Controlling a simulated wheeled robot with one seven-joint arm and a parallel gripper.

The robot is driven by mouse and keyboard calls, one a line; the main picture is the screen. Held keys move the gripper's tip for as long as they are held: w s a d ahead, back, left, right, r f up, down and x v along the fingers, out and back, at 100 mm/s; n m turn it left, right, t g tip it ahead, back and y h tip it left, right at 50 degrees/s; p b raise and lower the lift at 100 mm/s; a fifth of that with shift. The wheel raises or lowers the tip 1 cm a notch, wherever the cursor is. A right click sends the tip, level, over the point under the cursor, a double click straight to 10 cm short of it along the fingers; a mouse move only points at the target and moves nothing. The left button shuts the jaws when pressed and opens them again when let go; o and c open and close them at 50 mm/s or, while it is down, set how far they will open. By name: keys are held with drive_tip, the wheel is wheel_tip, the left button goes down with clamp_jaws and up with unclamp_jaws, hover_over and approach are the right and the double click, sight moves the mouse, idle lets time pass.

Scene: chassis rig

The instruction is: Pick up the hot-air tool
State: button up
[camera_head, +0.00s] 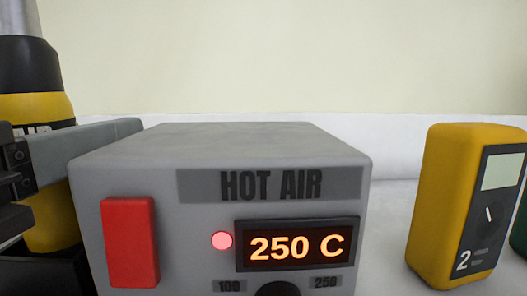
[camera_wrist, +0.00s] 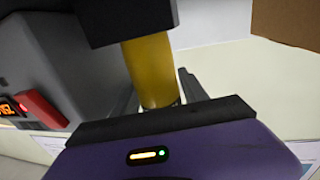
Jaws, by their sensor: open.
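The wrist view, turned upside down, shows the tool's yellow body (camera_wrist: 152,70) between my two fingers. My gripper (camera_wrist: 158,92) is open around it. Whether either finger touches the tool cannot be told. In the head view, one grey finger reaches across the tool's front; the other finger is hidden there.
The grey hot-air station (camera_head: 250,150) stands close to the right of the tool, with a red switch (camera_head: 130,242) and a lit display reading 250 C. A yellow multimeter (camera_head: 445,205) stands farther right. A brown object (camera_wrist: 288,22) shows at the wrist view's corner.

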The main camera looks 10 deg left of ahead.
clamp_jaws()
drive_tip(key=shift+r, duration=0.2)
idle(0.3)
